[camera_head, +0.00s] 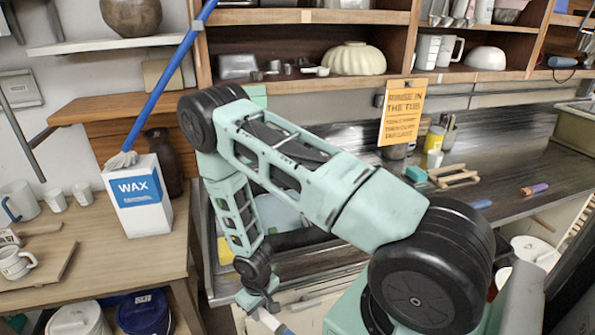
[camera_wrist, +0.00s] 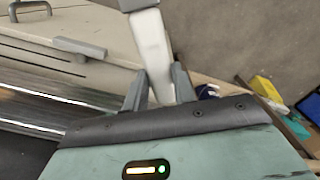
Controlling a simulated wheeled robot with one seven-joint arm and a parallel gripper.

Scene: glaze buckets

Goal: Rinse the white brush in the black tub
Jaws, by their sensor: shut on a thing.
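My gripper (camera_head: 262,298) is low in the head view, in front of the sink cabinet. In the wrist view my gripper (camera_wrist: 160,84) has its two fingers closed on the sides of a white brush (camera_wrist: 153,48), with a grey part at its top edge. In the head view only a short piece of the white brush (camera_head: 267,319) shows below the gripper, near the bottom edge. Its bristles cannot be made out. A dark shape in the sink (camera_head: 292,240), partly behind my arm, may be the black tub; I cannot tell for sure.
A pale blue container (camera_head: 279,213) sits in the sink behind my arm. A yellow sign (camera_head: 402,112) about rinsing in the tub hangs from the shelf.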

